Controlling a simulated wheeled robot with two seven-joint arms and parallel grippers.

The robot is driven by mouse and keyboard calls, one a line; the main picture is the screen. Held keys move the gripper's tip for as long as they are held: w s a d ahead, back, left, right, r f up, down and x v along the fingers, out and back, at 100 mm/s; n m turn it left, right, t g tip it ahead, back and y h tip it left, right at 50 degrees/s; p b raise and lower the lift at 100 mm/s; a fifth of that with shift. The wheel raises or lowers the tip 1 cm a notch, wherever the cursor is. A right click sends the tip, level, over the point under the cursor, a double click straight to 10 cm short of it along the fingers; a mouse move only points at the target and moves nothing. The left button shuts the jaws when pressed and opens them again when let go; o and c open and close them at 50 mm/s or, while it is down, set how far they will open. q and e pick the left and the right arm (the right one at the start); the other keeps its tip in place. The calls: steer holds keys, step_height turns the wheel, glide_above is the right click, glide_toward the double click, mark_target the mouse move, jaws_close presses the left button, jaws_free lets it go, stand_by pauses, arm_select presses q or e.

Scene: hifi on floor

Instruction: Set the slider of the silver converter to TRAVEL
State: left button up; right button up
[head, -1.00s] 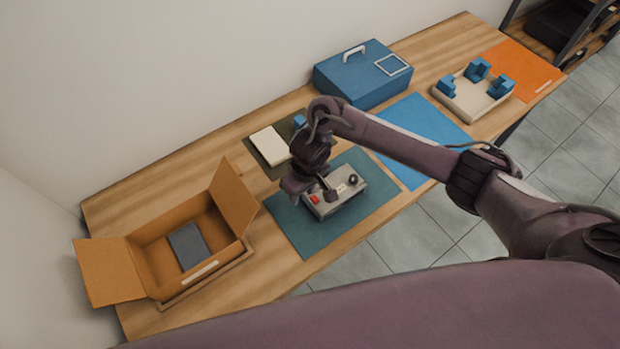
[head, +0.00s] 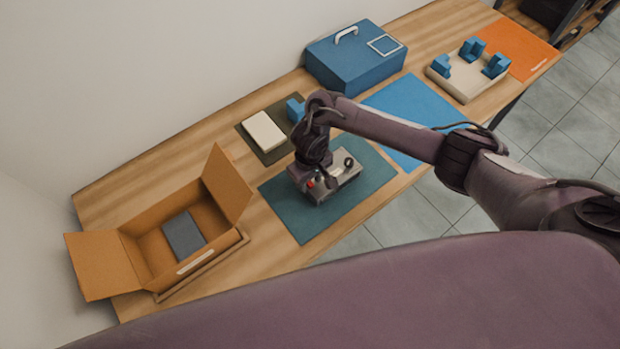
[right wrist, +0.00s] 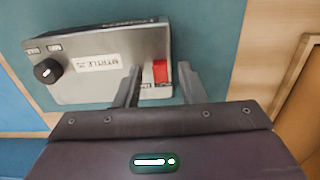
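The silver converter (head: 346,178) lies on the dark teal mat (head: 300,226) in the middle of the table. In the right wrist view the converter (right wrist: 102,88) shows a black knob (right wrist: 46,71) at left, a white label (right wrist: 97,63) and a red slider piece (right wrist: 160,71) at right. The label's lettering is too blurred to read surely. My right gripper (right wrist: 159,80) is open, with one finger on each side of the red piece and gaps visible. In the head view my right gripper (head: 317,188) is over the converter's left part. My left gripper is not in view.
An open cardboard box (head: 128,250) stands at left. Behind the converter are a cream block (head: 263,132) and a small blue block (head: 295,109). A blue case (head: 350,68), a blue mat (head: 412,110) and a cream tray (head: 466,84) with blue pieces lie farther right.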

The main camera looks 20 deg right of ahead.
jaws_close()
steer(key=shift+d, duration=0.1)
steer(key=shift+w+d+r+p, duration=0.1)
steer(key=shift+w+d+p, duration=0.15)
steer(key=shift+d, duration=0.25)
steer(key=shift+w+d+p, duration=0.15)
steer(key=shift+d+p, duration=0.05)
steer(key=shift+d, duration=0.25)
steer(key=shift+w+d, duration=0.1)
steer(key=shift+d, duration=0.2)
jaws_free()
